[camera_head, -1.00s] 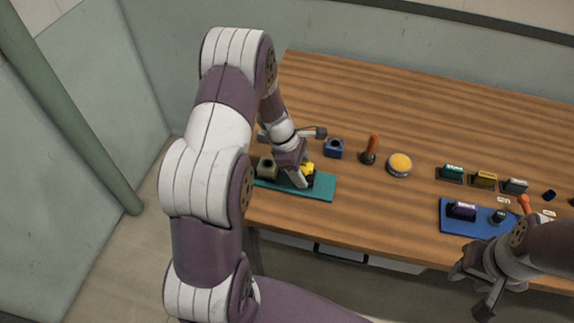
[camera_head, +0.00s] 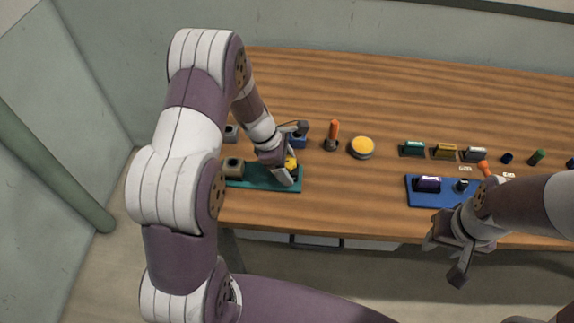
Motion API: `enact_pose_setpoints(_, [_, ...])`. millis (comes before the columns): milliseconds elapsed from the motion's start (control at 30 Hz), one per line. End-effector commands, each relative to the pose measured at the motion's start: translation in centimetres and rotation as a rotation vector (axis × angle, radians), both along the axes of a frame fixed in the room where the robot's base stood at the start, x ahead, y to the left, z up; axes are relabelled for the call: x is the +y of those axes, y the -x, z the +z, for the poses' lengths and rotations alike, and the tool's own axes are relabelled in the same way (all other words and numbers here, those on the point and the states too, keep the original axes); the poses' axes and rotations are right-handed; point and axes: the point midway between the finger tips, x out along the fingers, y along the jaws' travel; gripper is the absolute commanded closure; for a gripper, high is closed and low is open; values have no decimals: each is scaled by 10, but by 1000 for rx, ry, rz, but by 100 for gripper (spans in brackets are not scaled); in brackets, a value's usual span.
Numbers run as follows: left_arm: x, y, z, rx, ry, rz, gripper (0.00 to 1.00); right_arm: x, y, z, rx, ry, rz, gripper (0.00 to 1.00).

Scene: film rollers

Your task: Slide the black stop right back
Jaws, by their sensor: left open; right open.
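The teal board (camera_head: 262,187) lies at the table's front left. My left gripper (camera_head: 286,176) is open, low over the board's right end. A yellow piece (camera_head: 291,162) shows right beside its fingers. The dark part by the fingertips, which looks like the black stop, is mostly hidden by the gripper; whether the fingers touch it I cannot tell. My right gripper (camera_head: 452,258) is open and empty, in front of the table's front edge.
A blue block (camera_head: 298,141), an orange-handled tool (camera_head: 333,134) and a yellow-topped round button (camera_head: 362,147) stand behind and right of the board. A blue tray (camera_head: 421,198) holds a purple piece. Several coloured holders stand behind it. The table's back is clear.

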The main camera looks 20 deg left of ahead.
Motion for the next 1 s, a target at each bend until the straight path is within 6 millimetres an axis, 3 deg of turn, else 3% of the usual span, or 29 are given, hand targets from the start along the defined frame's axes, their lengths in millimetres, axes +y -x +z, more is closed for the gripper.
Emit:
enact_pose_setpoints(300, [29,5,74,-6,-2,0,32,0,0,7,0,0,0,57])
enact_pose_setpoints(500, [42,9,107,-3,-2,-1,32,0,0,8,0,0,0,57])
enact_pose_setpoints(1000, [44,10,114,-1,-1,-1,32,0,0,8,0,0,0,57])
